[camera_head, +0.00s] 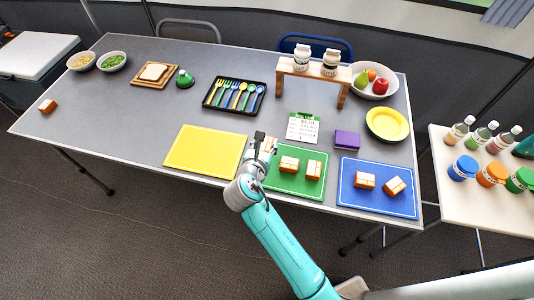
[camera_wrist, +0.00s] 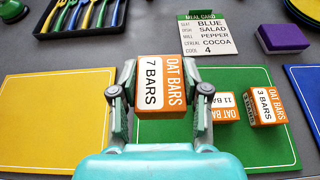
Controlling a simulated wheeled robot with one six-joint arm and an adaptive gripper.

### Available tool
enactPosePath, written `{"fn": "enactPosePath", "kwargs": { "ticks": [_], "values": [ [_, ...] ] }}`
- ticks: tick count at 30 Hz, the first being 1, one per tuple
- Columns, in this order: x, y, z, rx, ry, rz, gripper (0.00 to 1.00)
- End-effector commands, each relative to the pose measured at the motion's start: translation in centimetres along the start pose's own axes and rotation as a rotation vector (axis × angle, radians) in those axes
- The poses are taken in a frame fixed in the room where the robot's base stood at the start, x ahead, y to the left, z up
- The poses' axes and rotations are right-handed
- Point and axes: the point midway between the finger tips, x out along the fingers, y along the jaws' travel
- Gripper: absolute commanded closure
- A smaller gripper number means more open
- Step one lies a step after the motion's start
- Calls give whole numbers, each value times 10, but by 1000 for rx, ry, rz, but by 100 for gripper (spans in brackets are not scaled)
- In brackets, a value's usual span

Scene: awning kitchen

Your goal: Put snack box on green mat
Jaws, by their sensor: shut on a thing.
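My gripper (camera_wrist: 160,98) is shut on an orange and white snack box (camera_wrist: 165,85) marked OAT BARS, 7 BARS. In the wrist view the box appears over the left part of the green mat (camera_wrist: 240,152) and its back edge. I cannot tell its height above the mat. In the head view my gripper (camera_head: 262,143) is at the back left corner of the green mat (camera_head: 300,187), and the held box is hard to make out. Two similar boxes sit on the mat's right part: one marked 11 BARS (camera_wrist: 222,106) and one marked 3 BARS (camera_wrist: 265,104).
A yellow mat (camera_head: 205,150) lies left; a blue mat (camera_head: 375,204) with two boxes lies right. A cutlery tray (camera_head: 262,108) is further back. Another small box (camera_head: 47,106) sits far left.

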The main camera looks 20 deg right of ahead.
Motion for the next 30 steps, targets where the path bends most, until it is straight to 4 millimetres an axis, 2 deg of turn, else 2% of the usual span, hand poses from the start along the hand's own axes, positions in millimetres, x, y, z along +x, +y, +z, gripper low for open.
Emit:
{"fn": "enactPosePath", "kwargs": {
  "ticks": [1,6,13,19,30],
  "values": [
    [4,0,-10,-3,2,-1,89],
    [14,0,-34,-2,1,0,89],
    [20,0,-47,-2,0,0,89],
    [30,0,-71,-2,1,0,89],
    [32,0,-76,-1,0,1,89]
  ]
}}
